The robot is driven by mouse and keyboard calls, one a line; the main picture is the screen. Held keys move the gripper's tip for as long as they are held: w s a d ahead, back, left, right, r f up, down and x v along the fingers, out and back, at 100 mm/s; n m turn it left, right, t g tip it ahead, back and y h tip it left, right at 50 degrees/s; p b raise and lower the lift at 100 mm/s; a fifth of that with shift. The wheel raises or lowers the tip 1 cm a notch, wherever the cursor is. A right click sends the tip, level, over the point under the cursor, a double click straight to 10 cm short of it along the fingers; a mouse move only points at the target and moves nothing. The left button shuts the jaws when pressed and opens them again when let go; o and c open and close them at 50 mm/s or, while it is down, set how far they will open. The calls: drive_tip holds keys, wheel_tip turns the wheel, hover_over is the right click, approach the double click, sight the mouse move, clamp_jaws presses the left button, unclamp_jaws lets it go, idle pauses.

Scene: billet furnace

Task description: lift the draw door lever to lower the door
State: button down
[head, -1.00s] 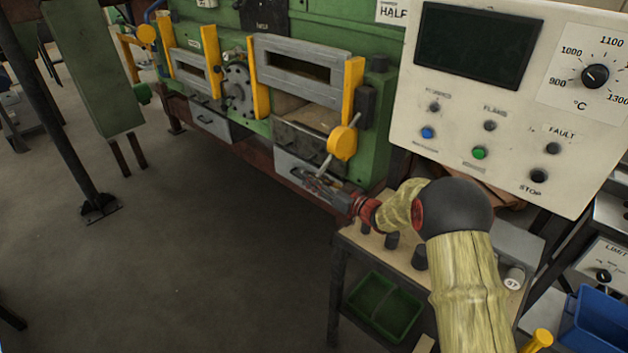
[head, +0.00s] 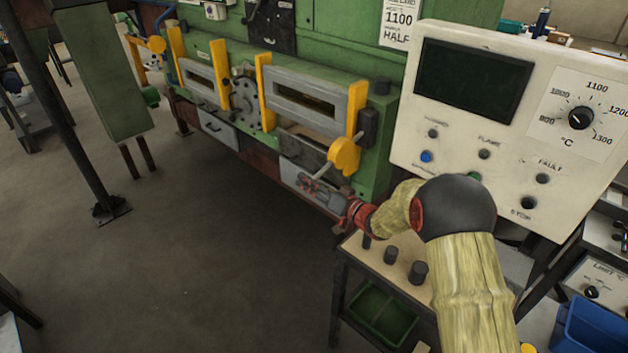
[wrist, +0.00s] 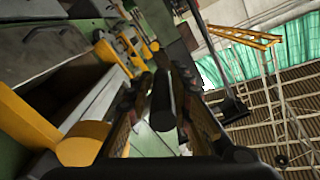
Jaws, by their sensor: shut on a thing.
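The draw door lever is a yellow hub (head: 344,155) with a thin rod slanting down-left, at the right end of the green furnace front. My gripper (head: 316,187) is shut on the rod's lower end, in front of the furnace. In the wrist view a dark cylindrical grip (wrist: 162,103) lies between the fingers. The draw door (head: 312,99) is a grey slotted panel between two yellow guides. Its top sits below the guide tops, and a narrow gap shows under it. The fingers hide the rod's end in the head view.
A small table (head: 352,262) with dark cylinders and a green tray (head: 380,312) is below my forearm. A second grey door (head: 200,76) is farther left. The floor at left centre is clear.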

drive_tip(key=w+d+r+m+p, duration=0.1)
drive_tip(key=r+m+p, duration=0.3)
drive_tip(key=r+p, duration=0.6)
drive_tip(key=w+d+r+m+p, duration=0.1)
drive_tip(key=r+m+p, duration=0.3)
drive_tip(key=r+p, duration=0.6)
drive_tip(key=shift+w+d+r, duration=0.35)
drive_tip(key=shift+w+r, duration=0.45)
drive_tip(key=shift+r, duration=1.8)
drive_tip(key=shift+w+r, duration=0.1)
drive_tip(key=shift+r, duration=0.1)
drive_tip(key=c, duration=1.7)
unclamp_jaws()
drive_tip(key=shift+c, duration=0.2)
drive_tip(key=shift+o, duration=0.3)
drive_tip(key=shift+d, duration=0.15)
drive_tip(key=f+v, duration=0.1)
drive_tip(key=v, duration=1)
drive_tip(key=shift+s, duration=0.5)
